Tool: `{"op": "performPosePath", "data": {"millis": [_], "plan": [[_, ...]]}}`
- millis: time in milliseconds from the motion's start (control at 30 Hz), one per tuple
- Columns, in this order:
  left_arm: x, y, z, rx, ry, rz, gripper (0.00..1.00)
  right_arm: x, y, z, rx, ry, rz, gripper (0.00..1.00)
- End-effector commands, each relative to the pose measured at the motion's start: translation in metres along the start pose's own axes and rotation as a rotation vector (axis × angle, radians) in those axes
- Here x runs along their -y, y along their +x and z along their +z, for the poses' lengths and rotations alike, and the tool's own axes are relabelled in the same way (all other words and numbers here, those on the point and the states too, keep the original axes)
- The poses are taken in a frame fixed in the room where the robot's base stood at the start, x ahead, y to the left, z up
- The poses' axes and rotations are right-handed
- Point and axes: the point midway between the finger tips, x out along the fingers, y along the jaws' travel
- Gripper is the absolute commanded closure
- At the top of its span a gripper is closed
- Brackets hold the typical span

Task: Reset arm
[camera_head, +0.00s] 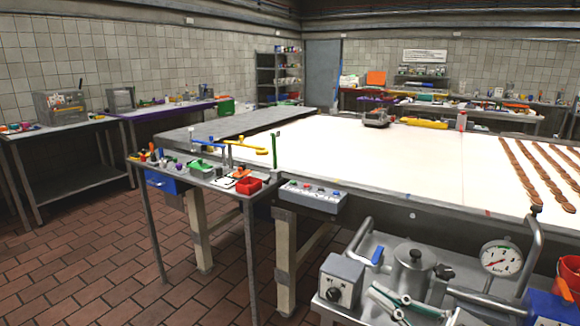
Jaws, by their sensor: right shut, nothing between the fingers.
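I can make out neither of my grippers in the head view, and no arm clearly shows coming in from the left or the right. The large white-topped table (400,168) fills the middle and right of the view. Several rows of round brown biscuits (520,167) lie along its right side. Nothing that I can recognise as a gripper is over the white top or touching the biscuits.
A steel cart at the bottom right holds a lidded metal pot (412,268), a pressure gauge (502,258) and a grey box with a knob (341,281). A small side table at the left carries a red bin (249,186). Brick floor (90,262) is open at the lower left.

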Motion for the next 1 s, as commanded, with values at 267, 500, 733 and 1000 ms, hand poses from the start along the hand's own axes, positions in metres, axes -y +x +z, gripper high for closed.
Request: {"op": "performPosePath", "data": {"millis": [267,500,733,1000], "plan": [[0.001,-0.004,-0.008,-0.003,-0.009,0.001,1.00,0.034,-0.087,0.154,0.409,0.141,0.448,1.00],[0.001,-0.006,-0.015,-0.011,-0.016,0.002,1.00,0.136,-0.176,0.241,0.804,0.265,0.527,1.00],[0.000,-0.007,-0.011,-0.003,-0.018,0.005,1.00,0.212,-0.222,0.267,1.012,0.347,0.491,1.00],[-0.002,-0.007,-0.008,0.003,-0.019,0.007,1.00,0.228,-0.231,0.271,1.050,0.363,0.477,1.00]]}}
